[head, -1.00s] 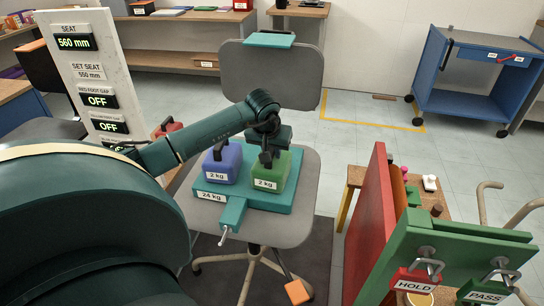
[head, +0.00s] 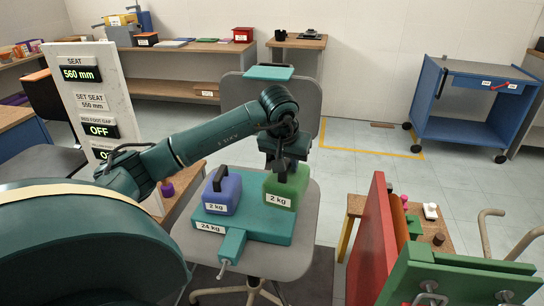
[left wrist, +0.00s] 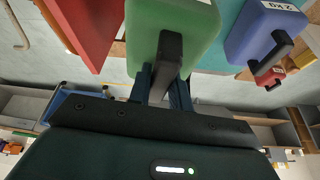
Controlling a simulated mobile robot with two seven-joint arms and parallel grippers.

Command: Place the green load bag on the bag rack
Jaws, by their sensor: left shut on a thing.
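The green load bag (head: 281,191), labelled 2 kg, hangs by its dark handle from my left gripper (head: 285,168), which is shut on it. It appears slightly raised over the right part of the teal plate (head: 265,228) on the grey chair seat. In the left wrist view the green bag (left wrist: 176,38) fills the top middle, with its handle between the fingers. A blue 2 kg bag (head: 223,192) stands upright on the plate to its left. I cannot tell for sure which piece is the bag rack. My right gripper is not in view.
The chair backrest (head: 270,100) rises behind the bag. A red panel (head: 372,245) and green frame (head: 450,282) stand at right. A wooden stand (head: 182,187) is partly hidden left of the seat. A blue cart (head: 475,100) is at the back right.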

